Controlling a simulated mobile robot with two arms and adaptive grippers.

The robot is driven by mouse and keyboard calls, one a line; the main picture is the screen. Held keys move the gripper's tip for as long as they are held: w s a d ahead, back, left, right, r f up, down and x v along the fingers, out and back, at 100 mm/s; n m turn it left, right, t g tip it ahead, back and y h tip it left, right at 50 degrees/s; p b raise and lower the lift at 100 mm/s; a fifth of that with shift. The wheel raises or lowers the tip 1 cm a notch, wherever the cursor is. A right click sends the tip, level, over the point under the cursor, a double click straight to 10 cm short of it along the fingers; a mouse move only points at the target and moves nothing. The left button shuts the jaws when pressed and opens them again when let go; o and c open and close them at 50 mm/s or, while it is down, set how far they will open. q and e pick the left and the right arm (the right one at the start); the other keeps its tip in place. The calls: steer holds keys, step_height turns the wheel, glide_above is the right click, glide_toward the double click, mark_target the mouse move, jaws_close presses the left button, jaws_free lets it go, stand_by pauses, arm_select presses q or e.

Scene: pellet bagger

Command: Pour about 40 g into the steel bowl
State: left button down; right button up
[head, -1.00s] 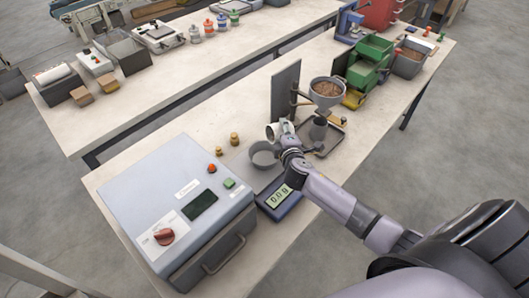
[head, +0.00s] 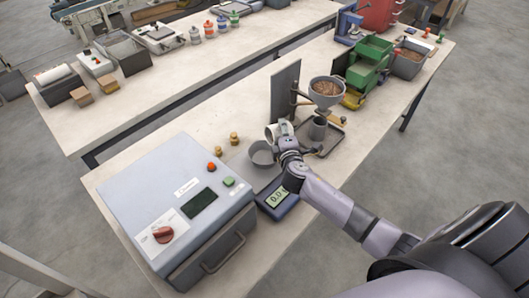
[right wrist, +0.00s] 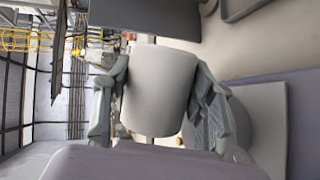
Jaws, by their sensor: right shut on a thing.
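The steel bowl (head: 261,155) sits on the scale (head: 281,207) beside the sealing machine. The readout seems to begin with 0.0; its right end is hidden by my arm. My right gripper (head: 284,137) is shut on a pale cup (head: 273,131), just behind and right of the bowl. The cup looks tilted; its contents are hidden. In the right wrist view the cup (right wrist: 160,90) sits between both fingers of my right gripper (right wrist: 158,100). I see no stream of pellets falling. My left gripper is out of view.
A funnel-like hopper of brown pellets (head: 326,87) stands on a stand behind the cup, with a grey cylinder (head: 318,128) and tray (head: 331,140) below. A dark upright panel (head: 285,92) is close behind the cup. Two brass weights (head: 234,139) stand left of the bowl.

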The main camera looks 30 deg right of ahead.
steer(key=shift+w+d+f, duration=0.1)
steer(key=shift+w+f, duration=0.1)
steer(key=shift+w, duration=0.1)
steer(key=shift+s+a, duration=0.15)
steer(key=shift+a, duration=0.1)
steer(key=shift+s+d+b, duration=0.1)
steer(key=shift+b, duration=0.2)
steer(key=shift+w+d+f, duration=0.1)
steer(key=shift+w+f, duration=0.05)
steer(key=shift+w, duration=0.1)
steer(key=shift+n, duration=0.3)
steer(key=shift+s+a+r, duration=0.25)
steer(key=shift+s+a, duration=0.05)
steer(key=shift+d, duration=0.1)
